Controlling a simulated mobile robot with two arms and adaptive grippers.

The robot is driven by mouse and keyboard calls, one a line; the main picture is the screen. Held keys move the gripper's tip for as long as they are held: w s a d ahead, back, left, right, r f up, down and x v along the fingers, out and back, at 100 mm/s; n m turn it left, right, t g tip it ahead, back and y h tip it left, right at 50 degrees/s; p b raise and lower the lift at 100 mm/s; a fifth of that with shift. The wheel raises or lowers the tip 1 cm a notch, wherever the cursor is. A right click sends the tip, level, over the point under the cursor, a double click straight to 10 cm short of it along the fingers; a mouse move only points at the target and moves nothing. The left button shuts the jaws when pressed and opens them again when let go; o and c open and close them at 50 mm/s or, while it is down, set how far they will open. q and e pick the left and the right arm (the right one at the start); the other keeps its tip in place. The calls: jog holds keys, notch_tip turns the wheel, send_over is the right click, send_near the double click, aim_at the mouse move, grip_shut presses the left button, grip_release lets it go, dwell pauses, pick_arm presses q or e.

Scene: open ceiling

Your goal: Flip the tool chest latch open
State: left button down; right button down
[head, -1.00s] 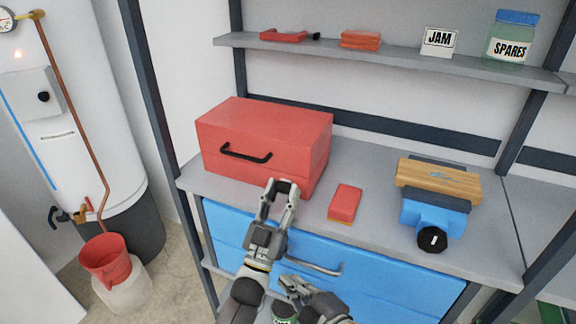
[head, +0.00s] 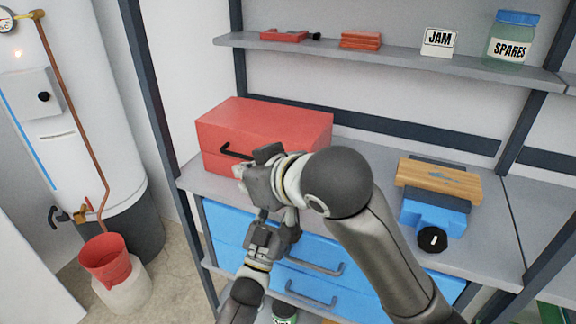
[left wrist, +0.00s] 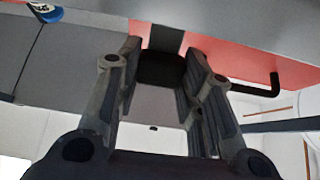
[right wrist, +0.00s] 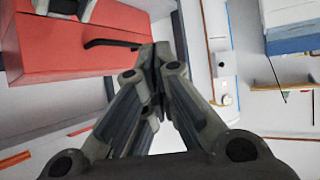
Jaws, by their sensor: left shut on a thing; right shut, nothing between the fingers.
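The red tool chest (head: 262,122) stands on the grey shelf, with a black handle (head: 229,150) on its front. In the left wrist view, my left gripper (left wrist: 164,64) is shut on a dark block, seemingly the latch (left wrist: 158,72), at the chest's front below a grey strip. In the head view its fingertips are hidden behind my right arm. My right gripper (head: 240,171) is shut and empty in front of the chest, close to the handle's right end. In the right wrist view its fingers (right wrist: 156,55) meet beside the chest's front; contact cannot be told.
Blue drawers (head: 345,277) with grey handles sit below the shelf. A blue device (head: 432,212) and a wooden board (head: 440,180) stand at the right. An upper shelf (head: 400,58) holds a jar (head: 513,38).

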pick_arm(q)
jog(key=shift+f, duration=0.1)
pick_arm(e)
jog(key=a+f+m+h, duration=0.2)
jog(key=a+m+h, duration=0.2)
jog(key=w+d+f+m+h, duration=0.1)
jog(key=w+d+m+h, duration=0.1)
jog(key=w+d+m, duration=0.1)
jog(key=w+d+f+m+t+h, duration=0.1)
jog(key=w+d+f+m+h, duration=0.1)
jog(key=w, duration=0.4)
jog(key=w+d+f+m+h, duration=0.1)
jog(key=w+d+m+h, duration=0.2)
jog(key=w+d, duration=0.1)
jog(key=shift+w+d+f+m+t, duration=0.2)
jog(key=shift+d+f+m+t, duration=0.1)
jog(key=shift+f+t, duration=0.1)
